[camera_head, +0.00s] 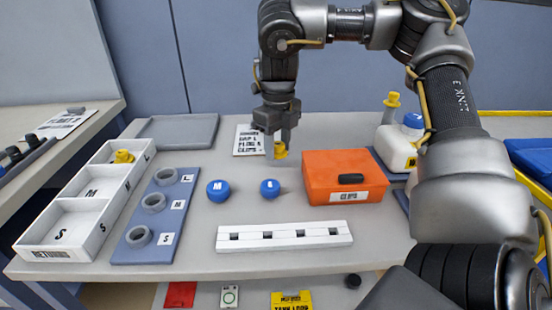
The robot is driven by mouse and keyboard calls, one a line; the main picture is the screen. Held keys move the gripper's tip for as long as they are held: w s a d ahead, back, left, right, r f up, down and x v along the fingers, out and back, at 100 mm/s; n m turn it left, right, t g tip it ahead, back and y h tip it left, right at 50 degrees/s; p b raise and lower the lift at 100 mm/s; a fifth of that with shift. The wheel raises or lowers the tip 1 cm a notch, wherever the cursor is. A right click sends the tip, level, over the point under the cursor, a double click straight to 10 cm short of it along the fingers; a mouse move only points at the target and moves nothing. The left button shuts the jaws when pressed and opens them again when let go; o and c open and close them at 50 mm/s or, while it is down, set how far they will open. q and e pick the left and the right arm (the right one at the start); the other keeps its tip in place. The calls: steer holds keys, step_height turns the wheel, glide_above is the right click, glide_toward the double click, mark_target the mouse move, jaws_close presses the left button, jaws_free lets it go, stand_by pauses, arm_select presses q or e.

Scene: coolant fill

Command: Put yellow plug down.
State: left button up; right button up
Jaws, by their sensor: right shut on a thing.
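A yellow plug (280,151) is between the fingertips of my right gripper (278,149), which is shut on it. The gripper points down over the back middle of the table, beside a white printed card (249,140). I cannot tell whether the plug touches the table. Another yellow plug (123,156) lies in the L compartment of the white tray (60,252) at the left. My left gripper is not in view.
A blue-grey board (138,252) with three grey rings marked L, M and S lies beside the tray. Blue caps (218,190) (269,188) sit mid-table. A grey tray (178,131) lies back left.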

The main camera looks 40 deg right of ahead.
mark_target(277, 157)
steer(key=f, duration=0.3)
steer(key=shift+w+b, duration=0.3)
steer(key=shift+f, duration=0.35)
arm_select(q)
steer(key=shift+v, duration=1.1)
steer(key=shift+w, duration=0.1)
arm_select(e)
steer(key=shift+f, duration=0.15)
steer(key=o, duration=1)
